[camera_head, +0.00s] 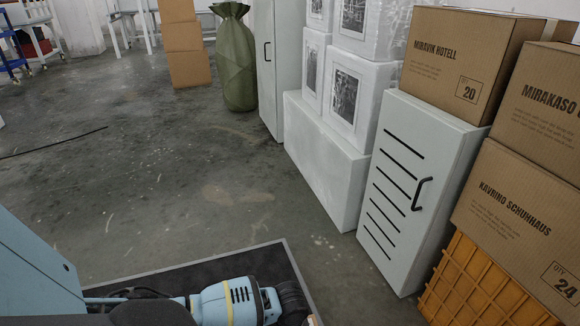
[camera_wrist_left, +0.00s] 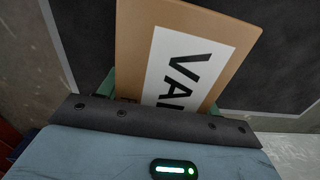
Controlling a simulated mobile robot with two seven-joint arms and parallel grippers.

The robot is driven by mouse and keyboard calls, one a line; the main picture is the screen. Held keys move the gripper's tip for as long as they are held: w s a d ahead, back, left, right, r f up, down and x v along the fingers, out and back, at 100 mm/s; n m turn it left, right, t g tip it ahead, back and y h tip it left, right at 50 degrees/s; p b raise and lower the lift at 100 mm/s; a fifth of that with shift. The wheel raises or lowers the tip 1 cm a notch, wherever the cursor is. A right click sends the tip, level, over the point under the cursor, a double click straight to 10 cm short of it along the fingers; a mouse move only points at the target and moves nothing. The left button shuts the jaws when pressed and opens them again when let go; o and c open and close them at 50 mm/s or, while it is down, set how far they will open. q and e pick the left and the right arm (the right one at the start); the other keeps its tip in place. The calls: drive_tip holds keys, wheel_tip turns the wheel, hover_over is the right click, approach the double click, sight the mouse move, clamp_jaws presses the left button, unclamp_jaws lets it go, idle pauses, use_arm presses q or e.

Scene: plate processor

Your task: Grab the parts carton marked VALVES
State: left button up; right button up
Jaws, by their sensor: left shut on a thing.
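The parts carton (camera_wrist_left: 135,35) is a brown cardboard box with a white label. The label shows large black letters reading "VAL", and the rest of the word is hidden behind my gripper's dark front edge. My left gripper (camera_wrist_left: 160,98) is shut on this carton in the left wrist view, with greenish finger parts showing at its two sides. In the head view a light blue arm link of mine shows at the bottom, but I cannot make out the carton or any gripper fingers there. My right gripper is in neither view.
On the right stand a grey vented cabinet (camera_head: 408,165), stacked brown cartons (camera_head: 518,210), an orange crate (camera_head: 470,285) and white wrapped blocks (camera_head: 325,150). A green sack (camera_head: 236,65) and more cartons (camera_head: 184,45) stand farther back. The concrete floor (camera_head: 170,165) between is mostly clear.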

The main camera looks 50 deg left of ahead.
use_arm(q)
drive_tip(key=c, duration=0.5)
drive_tip(key=shift+o, duration=0.2)
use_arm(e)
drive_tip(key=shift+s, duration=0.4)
use_arm(q)
drive_tip(key=shift+r, duration=0.1)
